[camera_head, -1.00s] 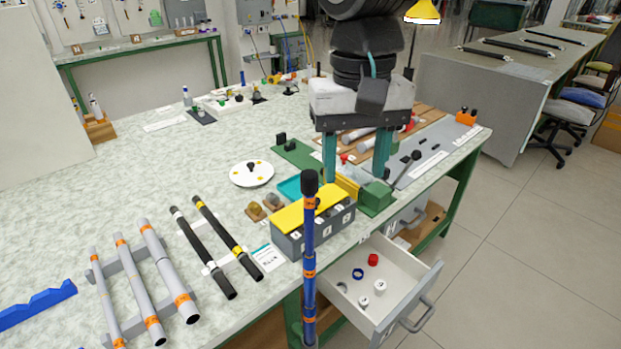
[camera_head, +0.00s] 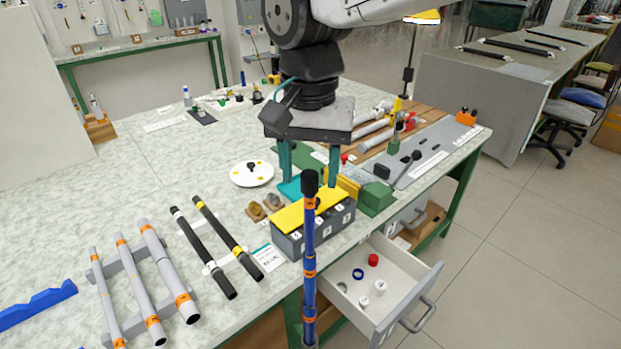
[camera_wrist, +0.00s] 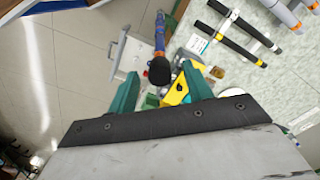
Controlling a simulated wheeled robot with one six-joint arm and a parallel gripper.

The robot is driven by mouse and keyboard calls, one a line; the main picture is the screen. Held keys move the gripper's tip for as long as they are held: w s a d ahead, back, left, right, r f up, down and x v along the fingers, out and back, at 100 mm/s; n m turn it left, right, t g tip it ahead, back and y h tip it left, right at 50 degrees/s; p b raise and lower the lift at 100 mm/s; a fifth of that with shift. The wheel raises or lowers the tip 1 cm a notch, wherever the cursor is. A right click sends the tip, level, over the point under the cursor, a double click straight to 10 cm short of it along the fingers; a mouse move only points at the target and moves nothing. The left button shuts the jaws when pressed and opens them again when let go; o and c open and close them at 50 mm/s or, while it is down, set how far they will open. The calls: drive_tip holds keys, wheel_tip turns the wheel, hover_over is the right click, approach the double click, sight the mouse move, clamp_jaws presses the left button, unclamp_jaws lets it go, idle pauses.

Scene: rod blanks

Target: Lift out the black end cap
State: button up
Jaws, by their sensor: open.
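A black cap (camera_head: 309,183) sits on the top end of an upright blue rod (camera_head: 309,240) with orange bands. I see no other loose piece that is clearly a black end cap. My gripper (camera_head: 311,181) is open and empty, with its teal fingers pointing down near the rod's top. In the wrist view the black cap (camera_wrist: 159,71) shows between the fingers of my gripper (camera_wrist: 161,72). I cannot tell how far the fingertips are from it. A grey box (camera_head: 290,246) with numbered labels and a yellow lid (camera_head: 298,217) stands behind the rod.
An open drawer (camera_head: 412,285) holds white and red caps and a blue ring. Grey tubes (camera_head: 138,285) and black rods (camera_head: 229,248) lie on holders at the left. A white disc (camera_head: 243,178) and a green block (camera_head: 377,200) stand near the box. The left tabletop has free room.

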drive_tip(key=shift+f, duration=0.15)
drive_tip(key=c, duration=0.9)
drive_tip(key=shift+o, duration=0.2)
